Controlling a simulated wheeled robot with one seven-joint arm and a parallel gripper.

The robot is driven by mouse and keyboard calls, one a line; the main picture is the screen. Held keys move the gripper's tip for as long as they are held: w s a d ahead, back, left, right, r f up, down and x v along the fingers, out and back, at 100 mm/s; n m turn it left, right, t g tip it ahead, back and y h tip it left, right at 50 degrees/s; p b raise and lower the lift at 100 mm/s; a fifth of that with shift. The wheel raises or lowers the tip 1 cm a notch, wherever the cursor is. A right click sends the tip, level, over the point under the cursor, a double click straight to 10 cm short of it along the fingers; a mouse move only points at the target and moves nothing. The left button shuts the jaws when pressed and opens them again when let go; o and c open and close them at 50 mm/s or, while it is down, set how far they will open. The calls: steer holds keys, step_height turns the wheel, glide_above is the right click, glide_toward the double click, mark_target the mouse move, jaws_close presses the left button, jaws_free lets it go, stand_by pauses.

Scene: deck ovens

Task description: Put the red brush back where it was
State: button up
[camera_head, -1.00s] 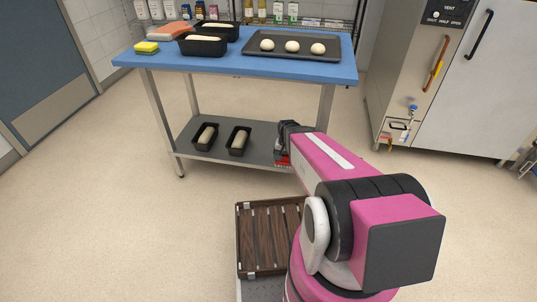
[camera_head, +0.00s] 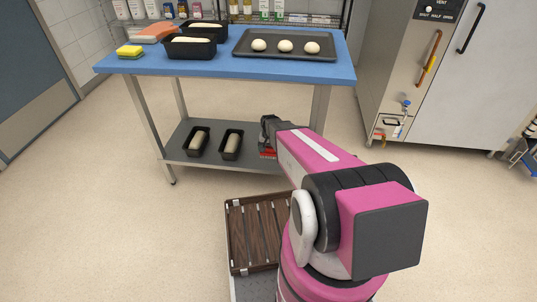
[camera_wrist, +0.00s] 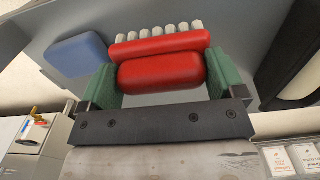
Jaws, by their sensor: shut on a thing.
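The red brush (camera_wrist: 160,70), with a row of pale bristle tufts on its far side, is between the green finger pads of my gripper (camera_wrist: 162,84) in the wrist view. The gripper is shut on it. In the head view my gripper (camera_head: 268,146) is at the right part of the table's grey lower shelf (camera_head: 180,152), with a bit of the red brush (camera_head: 267,154) showing beneath it. I cannot tell whether the brush touches the shelf. My arm hides the shelf's right end.
Two loaf pans (camera_head: 231,144) stand on the shelf left of my gripper; a dark pan (camera_wrist: 292,58) is at right in the wrist view, a blue block (camera_wrist: 80,53) at left. The blue tabletop (camera_head: 215,68) lies above. A slatted wooden tray (camera_head: 257,236) is in front.

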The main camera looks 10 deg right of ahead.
mark_target(269, 153)
steer(key=shift+w+f, duration=0.55)
steer(key=shift+w, duration=0.2)
steer(key=shift+s+f, duration=0.1)
steer(key=shift+f, duration=1.75)
steer(key=shift+f, duration=0.1)
steer(key=o, duration=0.6)
steer(key=shift+c, duration=0.2)
step_height(269, 153, up, 12)
steer(key=shift+f, duration=0.1)
steer(key=s+r+n, duration=0.1)
steer(key=s+r, duration=0.6)
steer(key=s, duration=0.3)
steer(key=s+r+n, duration=0.2)
steer(key=s+r, duration=0.5)
steer(key=s, duration=0.4)
steer(key=shift+r+n, duration=0.3)
steer(key=shift+s, duration=0.1)
